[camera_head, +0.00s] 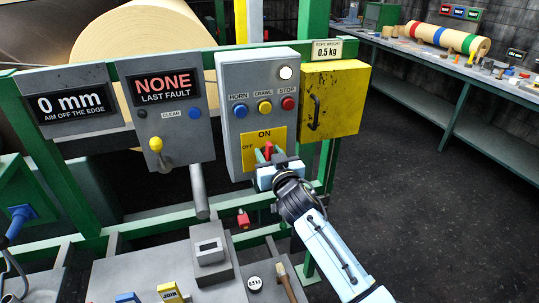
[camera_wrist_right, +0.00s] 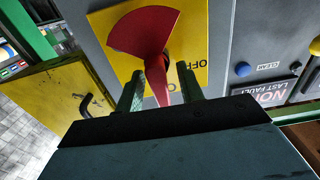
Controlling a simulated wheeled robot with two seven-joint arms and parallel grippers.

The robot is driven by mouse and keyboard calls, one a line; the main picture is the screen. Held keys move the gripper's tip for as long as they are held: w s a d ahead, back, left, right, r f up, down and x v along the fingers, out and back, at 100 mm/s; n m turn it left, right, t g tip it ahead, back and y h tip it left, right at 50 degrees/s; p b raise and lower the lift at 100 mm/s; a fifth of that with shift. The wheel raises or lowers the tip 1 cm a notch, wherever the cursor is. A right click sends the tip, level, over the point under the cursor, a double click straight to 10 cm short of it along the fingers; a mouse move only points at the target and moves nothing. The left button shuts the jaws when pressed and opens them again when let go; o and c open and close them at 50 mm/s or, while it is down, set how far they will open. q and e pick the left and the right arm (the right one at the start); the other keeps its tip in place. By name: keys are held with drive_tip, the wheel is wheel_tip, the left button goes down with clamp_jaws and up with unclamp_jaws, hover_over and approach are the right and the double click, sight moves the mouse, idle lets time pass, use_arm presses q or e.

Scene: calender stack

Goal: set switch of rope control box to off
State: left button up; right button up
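The rope control box (camera_head: 233,125) is a grey panel with HORN, CRAWL and STOP buttons and a lit white lamp. Low on it is a yellow plate (camera_head: 277,132) marked ON at the top and OFF at the left. The red switch (camera_head: 268,149) stands just under the word ON. My right gripper (camera_head: 270,162) is at the switch. In the right wrist view the red switch (camera_wrist_right: 145,35) runs down between the two green fingers (camera_wrist_right: 160,85), which are apart with gaps showing beside it. My left gripper is not in view.
A yellow box (camera_head: 340,95) with a black handle adjoins on the right. A grey fault panel (camera_head: 185,130) with a yellow-knobbed lever is on the left. Below is a grey bench (camera_head: 120,275) with small items. Dark floor (camera_head: 430,190) is clear at the right.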

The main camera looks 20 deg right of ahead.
clamp_jaws()
drive_tip(key=shift+n, duration=0.4)
drive_tip(key=n, duration=0.4)
drive_tip(key=shift+a+p, duration=0.3)
drive_tip(key=shift+p, duration=0.05)
drive_tip(key=n, duration=0.4)
drive_tip(key=shift+a+f, duration=0.25)
drive_tip(key=shift+a+f+n+p, duration=0.1)
drive_tip(key=shift+f+n+p, duration=0.15)
drive_tip(key=shift+n, duration=2)
drive_tip(key=shift+a+f+n+p, duration=0.15)
drive_tip(key=shift+f+n, duration=0.1)
drive_tip(key=shift+n, duration=2)
drive_tip(key=shift+d, duration=0.1)
